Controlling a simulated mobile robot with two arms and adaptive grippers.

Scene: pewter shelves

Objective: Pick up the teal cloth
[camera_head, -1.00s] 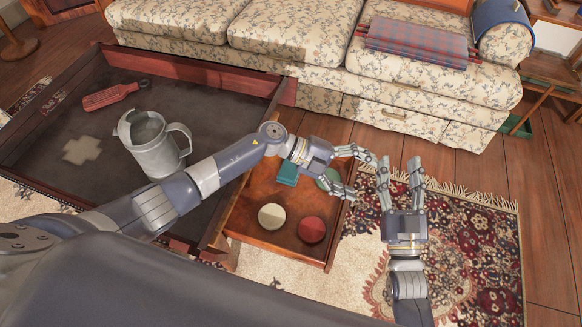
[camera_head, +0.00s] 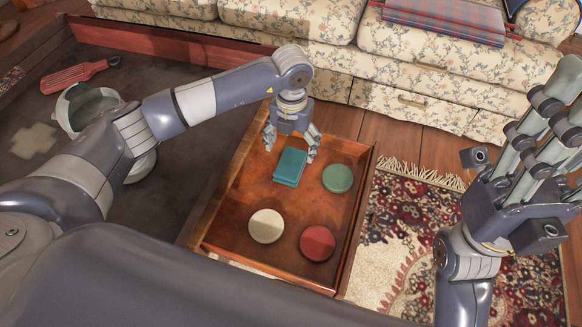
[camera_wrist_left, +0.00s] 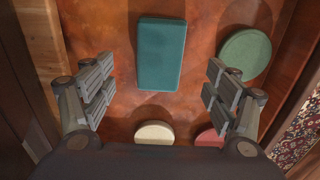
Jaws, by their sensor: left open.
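The teal cloth (camera_head: 290,167) is a small folded rectangle lying flat in a wooden drawer tray (camera_head: 231,226). In the left wrist view the cloth (camera_wrist_left: 161,52) lies between and ahead of my finger pairs. My left gripper (camera_head: 291,145) is open, pointing down just behind the cloth in the head view, with its fingers spread to either side. In the left wrist view the left gripper (camera_wrist_left: 161,80) is empty, its fingers apart from the cloth. My right gripper (camera_head: 535,140) is open and empty, raised at the right of the head view over the rug.
The drawer also holds a green disc (camera_head: 338,178), a cream disc (camera_head: 266,226) and a red disc (camera_head: 318,243). A floral sofa (camera_head: 408,64) stands behind.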

